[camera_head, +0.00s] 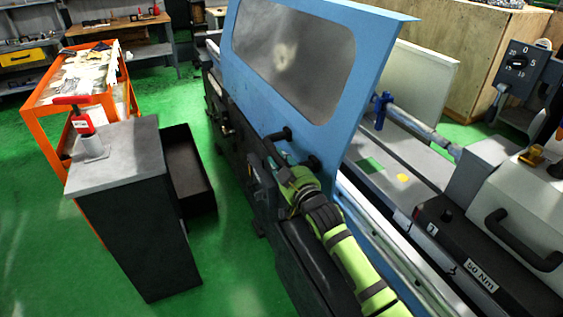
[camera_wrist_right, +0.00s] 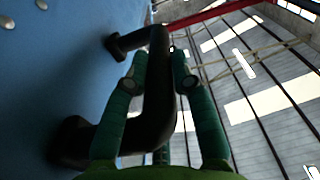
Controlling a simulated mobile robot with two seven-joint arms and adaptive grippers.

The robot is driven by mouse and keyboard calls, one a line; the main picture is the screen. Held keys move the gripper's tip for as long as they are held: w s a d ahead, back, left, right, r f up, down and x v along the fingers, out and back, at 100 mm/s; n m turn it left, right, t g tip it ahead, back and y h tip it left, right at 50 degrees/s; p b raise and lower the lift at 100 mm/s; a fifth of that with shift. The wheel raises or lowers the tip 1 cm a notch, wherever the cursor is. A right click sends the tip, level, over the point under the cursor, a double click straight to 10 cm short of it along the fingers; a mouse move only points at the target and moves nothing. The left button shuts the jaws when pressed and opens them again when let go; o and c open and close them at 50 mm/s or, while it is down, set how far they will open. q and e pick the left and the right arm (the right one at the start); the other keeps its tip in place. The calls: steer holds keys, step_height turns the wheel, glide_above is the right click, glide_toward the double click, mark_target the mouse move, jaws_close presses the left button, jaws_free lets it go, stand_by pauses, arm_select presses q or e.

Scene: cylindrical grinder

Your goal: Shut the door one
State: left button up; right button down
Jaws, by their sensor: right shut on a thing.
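The door (camera_head: 245,85) is a blue panel with a large grey window, standing upright along the front of the grinder. Its black bar handle (camera_head: 280,135) sits low on the panel, partly hidden by my right gripper. My right gripper (camera_head: 292,170), on a yellow-green arm, is at this handle. In the right wrist view, the two green fingers lie on either side of the black handle (camera_wrist_right: 158,90) and are shut on it. The blue door face (camera_wrist_right: 70,60) fills the left of that view. My left gripper is not in view.
The grinder bed (camera_head: 385,165) shows open to the right of the door, with a spindle and a white headstock (camera_head: 505,200). A dark cabinet (camera_head: 120,190) with an open drawer (camera_head: 188,170) and an orange cart (camera_head: 45,125) stand left. Green floor lies between.

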steer(key=shift+s+f, duration=0.1)
steer(key=shift+f, duration=0.4)
steer(key=c, duration=1)
jaws_free()
steer(key=shift+c, duration=0.2)
steer(key=shift+s+d+r, duration=0.15)
steer(key=shift+r, duration=0.15)
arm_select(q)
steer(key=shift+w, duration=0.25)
arm_select(e)
steer(key=v, duration=1.2)
